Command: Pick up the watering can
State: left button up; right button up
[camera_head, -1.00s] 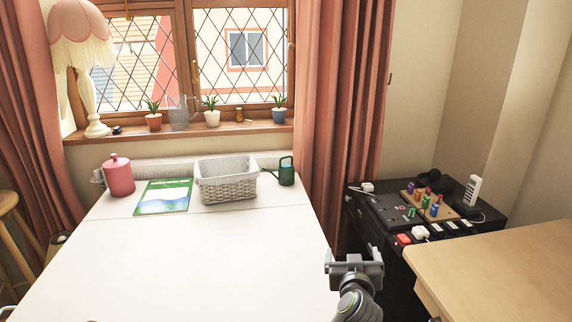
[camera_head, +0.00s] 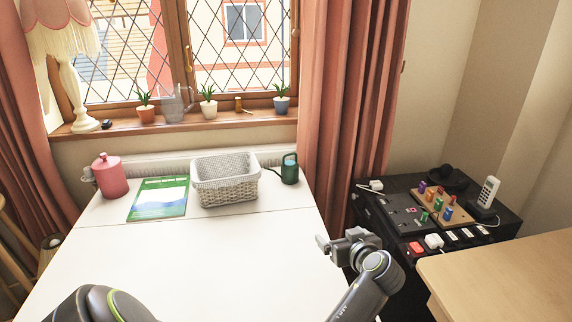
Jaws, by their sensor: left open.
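The watering can (camera_head: 289,169) is small and dark green, with a loop handle on top and a thin spout toward the left. It stands upright near the back right corner of the white table, just right of the white wicker basket (camera_head: 225,182).
A pink canister (camera_head: 110,176) and a green-and-blue booklet (camera_head: 159,198) are left of the basket. The front of the white table (camera_head: 210,255) is clear. A black cabinet (camera_head: 385,228) with switches and a wooden desk (camera_head: 500,275) are on the right.

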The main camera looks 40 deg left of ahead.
aim_at(290, 168)
jog(key=i+j, duration=0.15)
jog(key=j, duration=0.2)
jog(key=i+j, duration=0.15)
jog(key=j, duration=0.15)
jog(key=i+j, duration=0.15)
jog(key=j, duration=0.2)
jog(key=i+j, duration=0.2)
jog(key=j, duration=0.1)
